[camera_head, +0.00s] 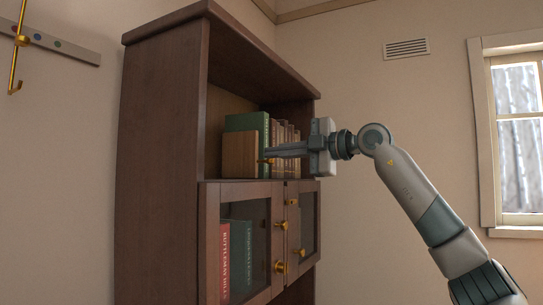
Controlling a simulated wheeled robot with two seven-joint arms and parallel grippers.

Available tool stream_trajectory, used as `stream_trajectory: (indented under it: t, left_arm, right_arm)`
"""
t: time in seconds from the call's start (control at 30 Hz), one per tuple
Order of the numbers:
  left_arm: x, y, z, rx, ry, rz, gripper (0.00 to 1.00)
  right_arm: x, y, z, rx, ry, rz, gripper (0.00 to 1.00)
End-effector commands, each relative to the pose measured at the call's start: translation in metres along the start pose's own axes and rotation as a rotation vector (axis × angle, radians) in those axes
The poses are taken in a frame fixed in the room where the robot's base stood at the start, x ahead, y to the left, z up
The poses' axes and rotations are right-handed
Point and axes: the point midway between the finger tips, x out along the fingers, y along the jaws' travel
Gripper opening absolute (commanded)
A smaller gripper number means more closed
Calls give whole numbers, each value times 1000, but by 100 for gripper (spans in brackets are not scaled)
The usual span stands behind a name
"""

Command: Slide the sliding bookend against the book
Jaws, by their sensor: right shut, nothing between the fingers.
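The wooden bookend (239,155) stands upright on the open shelf of the dark bookcase, with a small brass knob at its right edge. A green book (249,121) stands directly behind and to the right of it; I cannot tell whether they touch. My right gripper (268,153) reaches in from the right, its fingers shut and empty, with the tips by the bookend's right edge near the knob. Contact there is unclear. The fingers partly hide the row of books behind. My left gripper is out of view.
Several tan books (284,134) stand right of the green book. Below the shelf, the bookcase (160,150) has glass doors with protruding brass knobs (280,267). A wall rail with a brass hook (17,60) is at the left. A window (520,140) is at the right.

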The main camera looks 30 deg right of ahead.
Motion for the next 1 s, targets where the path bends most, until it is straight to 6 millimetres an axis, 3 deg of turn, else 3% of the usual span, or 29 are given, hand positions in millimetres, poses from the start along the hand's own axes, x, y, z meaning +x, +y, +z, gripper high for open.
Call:
stream_trajectory:
  t: [0.3, 0.6, 1.0]
  left_arm:
    - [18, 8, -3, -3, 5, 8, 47]
    - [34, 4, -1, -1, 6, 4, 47]
    - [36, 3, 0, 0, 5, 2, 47]
  right_arm:
    - [-34, -3, 1, 0, -2, 1, 0]
    - [-75, -2, 1, 0, -1, 2, 0]
    - [-87, 0, 1, 0, -1, 0, 0]
